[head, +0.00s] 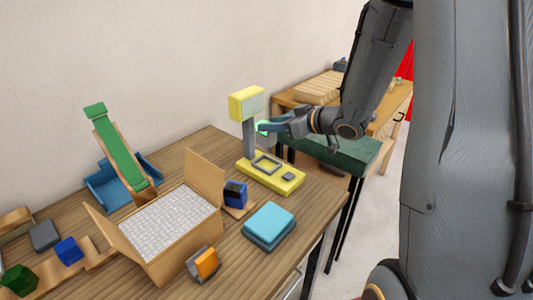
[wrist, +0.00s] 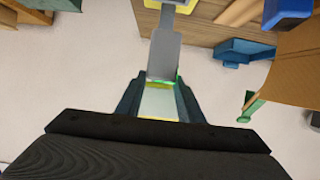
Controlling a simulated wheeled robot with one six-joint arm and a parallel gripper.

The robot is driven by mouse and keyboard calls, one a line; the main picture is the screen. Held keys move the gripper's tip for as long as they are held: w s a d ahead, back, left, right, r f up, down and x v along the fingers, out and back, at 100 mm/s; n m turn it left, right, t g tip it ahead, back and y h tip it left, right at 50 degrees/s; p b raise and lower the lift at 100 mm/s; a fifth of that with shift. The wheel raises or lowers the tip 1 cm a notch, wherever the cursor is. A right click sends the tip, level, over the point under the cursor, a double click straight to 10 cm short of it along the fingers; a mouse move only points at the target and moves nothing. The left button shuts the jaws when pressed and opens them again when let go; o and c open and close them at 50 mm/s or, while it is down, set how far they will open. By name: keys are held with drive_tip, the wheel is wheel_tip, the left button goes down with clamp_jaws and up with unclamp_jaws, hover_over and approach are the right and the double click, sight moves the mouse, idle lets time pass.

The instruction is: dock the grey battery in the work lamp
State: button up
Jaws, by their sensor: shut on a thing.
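The work lamp has a yellow head (head: 246,103) with a pale face, a grey post (head: 249,142) and a yellow base (head: 271,181) with a dark rectangular frame on top. My gripper (head: 264,127) is beside the post, below the head, with a bright green patch at its tip. In the wrist view my gripper (wrist: 160,98) is shut on a pale block (wrist: 159,103) with green and yellow edges. I cannot tell whether this is the grey battery. The post (wrist: 165,52) shows beyond it. A dark grey block (head: 45,235) lies at the table's left.
An open box (head: 165,222) with pale filling stands mid-table. Around it are a blue-black block (head: 235,193) on a wooden stand, an orange-and-grey block (head: 205,263) and a blue stack (head: 269,226). A green slide (head: 122,152) rises behind. A green-topped table (head: 335,153) stands right.

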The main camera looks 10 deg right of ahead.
drive_tip(key=shift+s+f+p, duration=0.1)
drive_tip(key=shift+f+p, duration=0.55)
drive_tip(key=shift+f, duration=3.8)
drive_tip(key=shift+f, duration=0.2)
drive_tip(key=o, duration=1.3)
